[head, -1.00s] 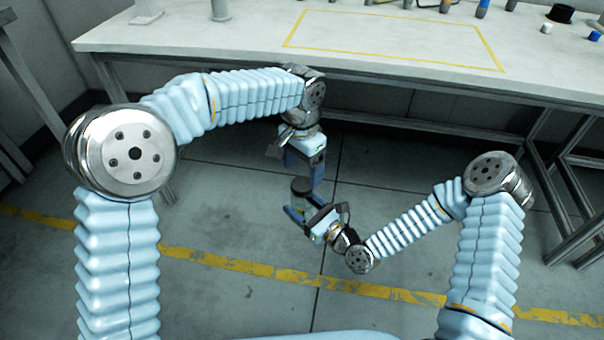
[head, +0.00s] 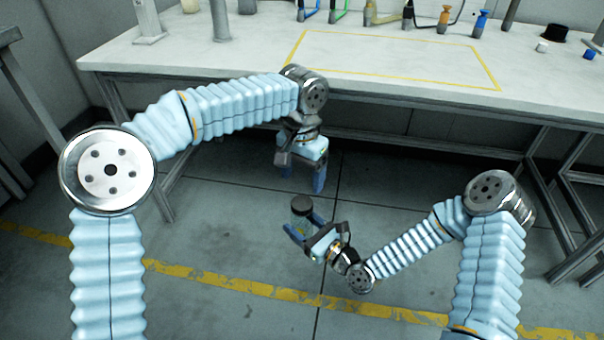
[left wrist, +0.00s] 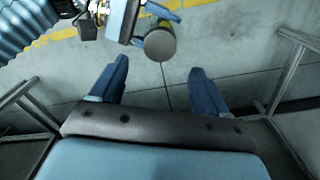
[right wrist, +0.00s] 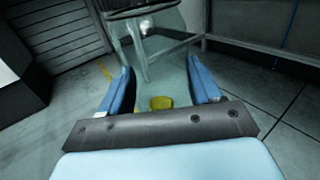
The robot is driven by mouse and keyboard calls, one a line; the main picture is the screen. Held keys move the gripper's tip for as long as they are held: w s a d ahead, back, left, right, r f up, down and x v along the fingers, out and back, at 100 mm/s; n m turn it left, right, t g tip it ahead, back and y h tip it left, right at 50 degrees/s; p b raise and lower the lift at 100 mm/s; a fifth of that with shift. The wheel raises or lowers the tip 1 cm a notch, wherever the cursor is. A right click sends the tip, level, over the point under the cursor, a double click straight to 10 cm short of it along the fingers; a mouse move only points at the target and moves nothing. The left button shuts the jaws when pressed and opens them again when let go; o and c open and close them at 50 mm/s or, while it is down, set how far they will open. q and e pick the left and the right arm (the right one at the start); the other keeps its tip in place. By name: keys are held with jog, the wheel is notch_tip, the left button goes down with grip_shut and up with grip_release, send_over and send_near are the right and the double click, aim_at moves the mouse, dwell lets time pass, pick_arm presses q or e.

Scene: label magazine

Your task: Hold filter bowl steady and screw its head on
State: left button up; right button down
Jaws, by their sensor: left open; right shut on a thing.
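The clear filter bowl (right wrist: 150,65) stands roughly upright between the fingers of my right gripper (right wrist: 161,72), which is shut on it. A yellow part shows low in the bowl. The dark round filter head (head: 301,204) sits on top of the bowl; its edge also shows in the right wrist view (right wrist: 140,9). I cannot tell how tightly it is seated. My left gripper (head: 302,180) is open and empty above the head, apart from it. In the left wrist view the head (left wrist: 159,45) lies beyond the open fingertips.
The white workbench (head: 390,60) stands behind, with a yellow outlined area on top. Tools along its back include a blue-handled one (head: 480,22); a black cap (head: 553,33) lies at the right. The grippers are over open floor in front of the bench.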

aim_at(302, 202)
pick_arm(q)
jog(key=shift+f, duration=4.05)
jog(key=c, duration=1.1)
jog(key=o, duration=1.3)
jog(key=shift+c, duration=0.2)
notch_tip(302, 202, up, 12)
